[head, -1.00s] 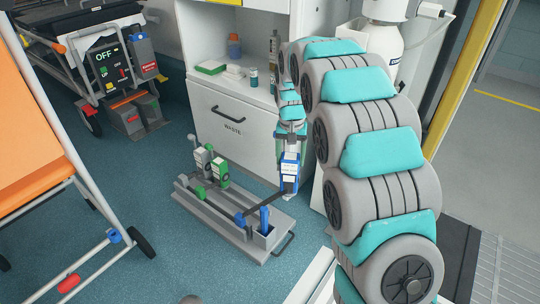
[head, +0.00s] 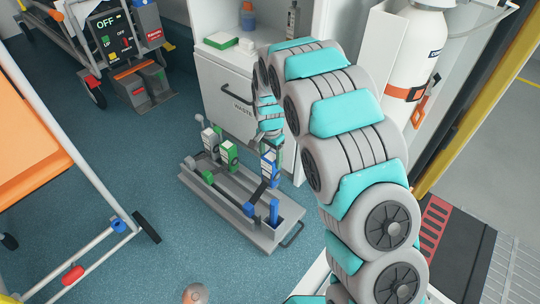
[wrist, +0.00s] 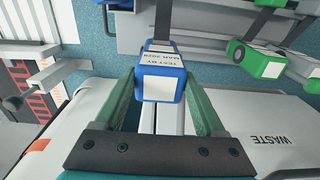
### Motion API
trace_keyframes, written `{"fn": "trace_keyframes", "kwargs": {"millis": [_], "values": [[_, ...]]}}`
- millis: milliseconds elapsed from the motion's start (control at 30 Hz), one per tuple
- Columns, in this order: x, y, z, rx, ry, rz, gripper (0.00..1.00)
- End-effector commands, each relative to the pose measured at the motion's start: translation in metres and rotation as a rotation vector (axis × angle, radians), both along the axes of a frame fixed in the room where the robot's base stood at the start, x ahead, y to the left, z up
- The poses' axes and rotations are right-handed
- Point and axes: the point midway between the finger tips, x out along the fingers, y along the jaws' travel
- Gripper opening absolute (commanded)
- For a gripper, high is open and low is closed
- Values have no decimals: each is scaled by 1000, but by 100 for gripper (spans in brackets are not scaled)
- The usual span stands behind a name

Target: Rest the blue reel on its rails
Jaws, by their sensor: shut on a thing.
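The blue reel (head: 269,169) is a blue block with white labels; in the wrist view (wrist: 160,85) a printed label shows on it. My gripper (wrist: 160,92) is shut on it, with a green finger on each side. In the head view my gripper (head: 271,147) points down and holds the reel upright above the right part of the grey tray (head: 215,203). A dark strap (head: 257,193) runs from the reel down to the tray. The reel's underside and any contact with the rails cannot be made out.
Green-marked (head: 229,155) and grey-white (head: 210,140) reels stand at the tray's left. A blue upright (head: 274,212) stands at its right. The waste cabinet (head: 228,95) is close behind.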

Motion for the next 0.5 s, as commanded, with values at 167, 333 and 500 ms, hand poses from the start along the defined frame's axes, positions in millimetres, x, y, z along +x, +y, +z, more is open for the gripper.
{"fn": "trace_keyframes", "kwargs": {"millis": [167,333,500], "values": [[0,1,-2,0,-1,1,0],[0,0,-11,0,-1,1,0],[-1,0,-22,0,0,1,0]]}}
